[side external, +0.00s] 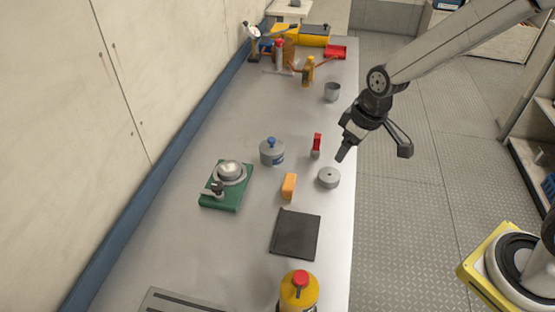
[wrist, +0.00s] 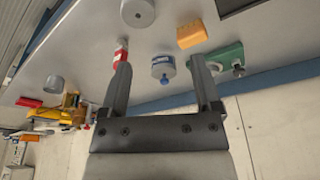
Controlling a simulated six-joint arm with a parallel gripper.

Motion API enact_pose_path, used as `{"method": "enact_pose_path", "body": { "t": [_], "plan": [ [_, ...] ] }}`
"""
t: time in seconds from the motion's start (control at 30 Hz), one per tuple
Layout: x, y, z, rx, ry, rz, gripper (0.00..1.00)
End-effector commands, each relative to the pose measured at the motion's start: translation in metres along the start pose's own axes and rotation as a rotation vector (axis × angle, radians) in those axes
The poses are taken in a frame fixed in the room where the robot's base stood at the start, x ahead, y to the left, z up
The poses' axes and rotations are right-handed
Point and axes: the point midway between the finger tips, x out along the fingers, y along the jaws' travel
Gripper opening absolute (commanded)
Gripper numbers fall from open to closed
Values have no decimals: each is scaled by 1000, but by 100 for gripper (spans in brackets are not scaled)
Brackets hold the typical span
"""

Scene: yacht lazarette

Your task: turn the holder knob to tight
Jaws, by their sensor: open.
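A green base (side external: 226,205) lies on the bench left of centre, with a silver round part (side external: 231,171) on it. A small dark knob-like fitting (side external: 217,188) stands at its front left; I take it for the holder knob, but its setting is too small to read. In the wrist view the green base (wrist: 228,55) shows at upper right, partly behind a finger. My gripper (side external: 374,150) is open and empty, raised near the bench's right edge, well right of the green base. Its two fingers (wrist: 160,62) are spread in the wrist view.
Between my gripper and the green base stand a lidded grey pot (side external: 272,153), an orange block (side external: 289,186), a red-handled item (side external: 316,146) and a grey disc (side external: 329,178). A dark pad (side external: 296,235) and yellow bottle (side external: 299,291) are nearer. A wall borders the left.

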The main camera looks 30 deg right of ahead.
Motion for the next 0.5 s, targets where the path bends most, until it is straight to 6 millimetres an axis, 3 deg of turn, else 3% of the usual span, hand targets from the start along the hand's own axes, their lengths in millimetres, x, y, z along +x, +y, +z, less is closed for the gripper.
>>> {"method": "enact_pose_path", "body": {
  "t": [0.2,0.5],
  "plan": [
    [21,-32,-64,-215,18,-65,81],
    [52,-93,-136,-514,65,-163,81]
  ]
}}
